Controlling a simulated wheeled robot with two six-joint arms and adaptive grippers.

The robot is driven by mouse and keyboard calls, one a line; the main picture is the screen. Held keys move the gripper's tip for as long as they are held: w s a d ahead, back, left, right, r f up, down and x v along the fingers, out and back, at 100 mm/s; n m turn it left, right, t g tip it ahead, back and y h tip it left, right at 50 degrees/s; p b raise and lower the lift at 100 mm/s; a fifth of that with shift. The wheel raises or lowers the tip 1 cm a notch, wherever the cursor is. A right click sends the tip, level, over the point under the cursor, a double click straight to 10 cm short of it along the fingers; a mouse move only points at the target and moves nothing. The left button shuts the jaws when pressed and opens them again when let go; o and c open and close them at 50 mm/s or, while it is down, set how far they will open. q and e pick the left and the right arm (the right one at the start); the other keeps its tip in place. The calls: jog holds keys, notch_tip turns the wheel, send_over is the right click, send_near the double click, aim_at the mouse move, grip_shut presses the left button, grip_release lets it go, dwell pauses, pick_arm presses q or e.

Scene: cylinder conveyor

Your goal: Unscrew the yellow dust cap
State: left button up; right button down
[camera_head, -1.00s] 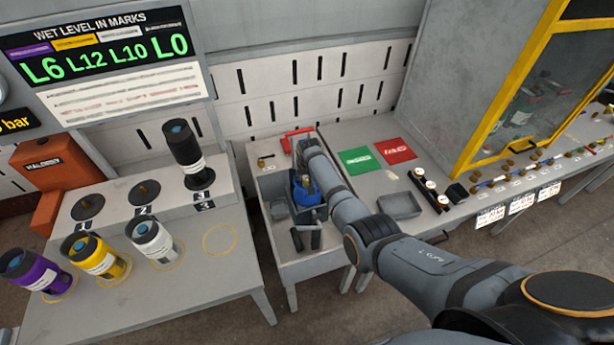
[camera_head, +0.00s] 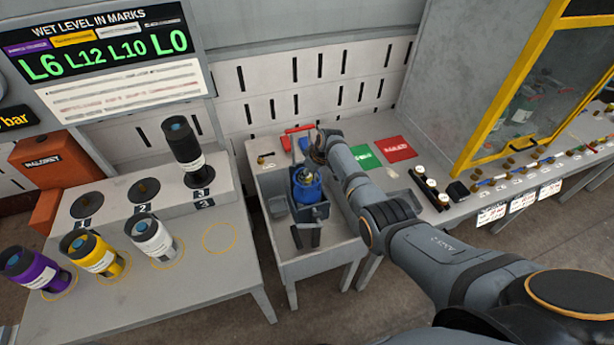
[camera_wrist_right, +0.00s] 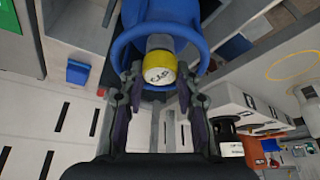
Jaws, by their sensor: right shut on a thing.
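The yellow dust cap (camera_wrist_right: 161,68) shows in the right wrist view, on the neck of a blue gas cylinder (camera_wrist_right: 165,12) with a blue ring guard around it. My right gripper (camera_wrist_right: 160,82) has its fingers on either side of the cap, shut on it. In the head view the blue cylinder (camera_head: 308,187) stands in a grey holder in the workbench, and my right wrist is just behind it. The cap cannot be made out in the head view. My left gripper is not in view.
A red-handled item (camera_head: 297,133) lies behind the cylinder. Green (camera_head: 364,156) and red (camera_head: 395,149) mats lie to the right. A side table holds purple, yellow and white cylinders (camera_head: 152,239); a black cylinder (camera_head: 182,148) stands on its raised rack.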

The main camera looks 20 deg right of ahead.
jog(key=shift+d+f+n+y+b, duration=0.1)
jog(key=shift+f+n+y+b, duration=0.2)
jog(key=shift+f+n+b, duration=0.45)
jog(key=shift+r+n+g, duration=0.3)
jog(key=shift+r+n, duration=0.1)
jog(key=shift+n, duration=0.05)
jog(key=shift+s+r, duration=0.1)
jog(key=shift+r, duration=0.2)
jog(key=shift+f+n, duration=0.15)
jog(key=shift+n, duration=0.15)
jog(key=n+b, duration=0.1)
jog(key=b, duration=0.2)
jog(key=n+g+b, duration=0.1)
jog(key=n+b, duration=0.1)
jog(key=b, duration=0.1)
jog(key=n+g+y+b, duration=0.1)
jog(key=n+b, duration=0.1)
jog(key=shift+f+b, duration=0.35)
jog(key=shift+b, duration=0.05)
jog(key=shift+r+n+b, duration=0.15)
jog(key=shift+n+b, duration=0.15)
jog(key=shift+b, duration=0.1)
jog(key=shift+r, duration=0.25)
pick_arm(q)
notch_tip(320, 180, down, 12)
pick_arm(e)
jog(key=shift+r, duration=0.1)
